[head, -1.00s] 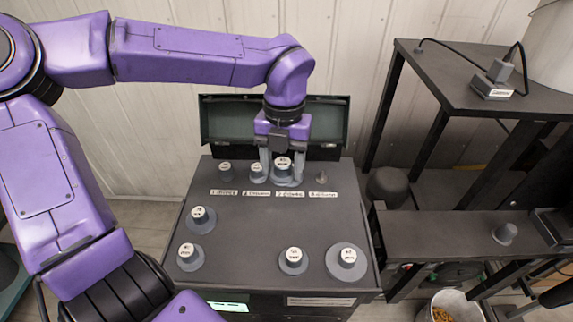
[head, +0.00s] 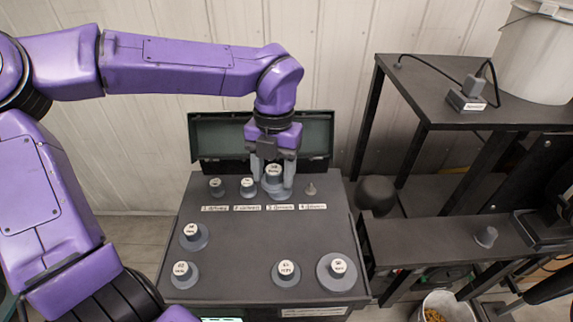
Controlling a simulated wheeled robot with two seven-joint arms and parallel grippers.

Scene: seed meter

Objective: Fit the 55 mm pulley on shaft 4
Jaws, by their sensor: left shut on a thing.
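The dark machine top (head: 240,225) has a row of four numbered shaft places at the back. My left gripper (head: 273,182) points down at the third place, its fingers shut on a grey pulley (head: 273,186) with a white-labelled cap. I cannot read its size. It is over or around shaft 3; how much clearance is below is hidden. Shaft 4 (head: 310,189) stands bare just to the right. Smaller pulleys sit at place 1 (head: 217,188) and place 2 (head: 248,188). My right gripper is not in view.
Several loose flanged pulleys lie in front: back left (head: 198,238), front left (head: 184,275), front middle (head: 286,275) and a wider one at right (head: 337,270). Their labels are too small to read surely. An open green lid (head: 210,140) stands behind the row. The middle is clear.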

